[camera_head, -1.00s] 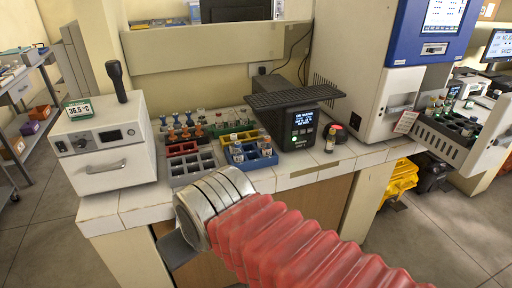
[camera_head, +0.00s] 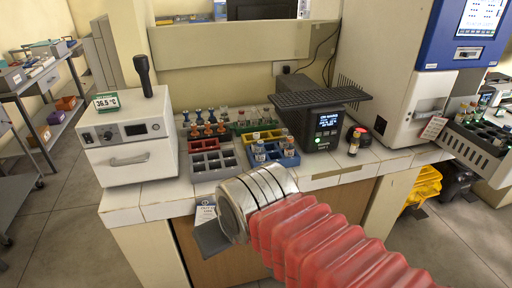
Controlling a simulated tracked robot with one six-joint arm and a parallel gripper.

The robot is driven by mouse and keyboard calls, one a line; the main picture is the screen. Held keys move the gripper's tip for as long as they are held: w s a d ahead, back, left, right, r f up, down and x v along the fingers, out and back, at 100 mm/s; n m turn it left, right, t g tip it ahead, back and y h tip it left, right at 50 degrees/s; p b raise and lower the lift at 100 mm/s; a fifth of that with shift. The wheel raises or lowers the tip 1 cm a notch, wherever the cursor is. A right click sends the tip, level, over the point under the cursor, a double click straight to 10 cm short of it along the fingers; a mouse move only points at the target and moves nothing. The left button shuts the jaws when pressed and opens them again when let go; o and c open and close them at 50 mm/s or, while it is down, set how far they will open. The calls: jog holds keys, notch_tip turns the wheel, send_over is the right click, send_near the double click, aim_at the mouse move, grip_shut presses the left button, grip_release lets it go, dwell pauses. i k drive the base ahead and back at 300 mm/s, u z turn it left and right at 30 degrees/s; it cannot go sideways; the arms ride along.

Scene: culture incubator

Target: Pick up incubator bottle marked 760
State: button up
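The white incubator (camera_head: 128,160) stands at the left end of the tiled counter with its front door closed. A sign on top reads 36.5 °C. No bottle marked 760 is readable. Small bottles (camera_head: 260,152) stand in the blue rack (camera_head: 275,160) on the counter, their labels too small to read. My arm, with a red ribbed sleeve and a metal cuff, reaches in from the lower right. A dark grey part of my gripper (camera_head: 212,238) shows past the cuff, in front of the counter's front edge. Its fingers are not clear, and nothing held is visible.
Other racks (camera_head: 213,163) sit right of the incubator. A black device (camera_head: 318,122) with a lit screen stands behind a small bottle (camera_head: 355,141). A large blue-and-white machine (camera_head: 395,80) is at the right, with an open bottle drawer (camera_head: 470,140). Floor is clear at the lower left.

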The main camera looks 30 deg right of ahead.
aim_at(256, 135)
jog(key=u, duration=0.05)
jog(key=i, duration=1)
jog(key=z, duration=0.05)
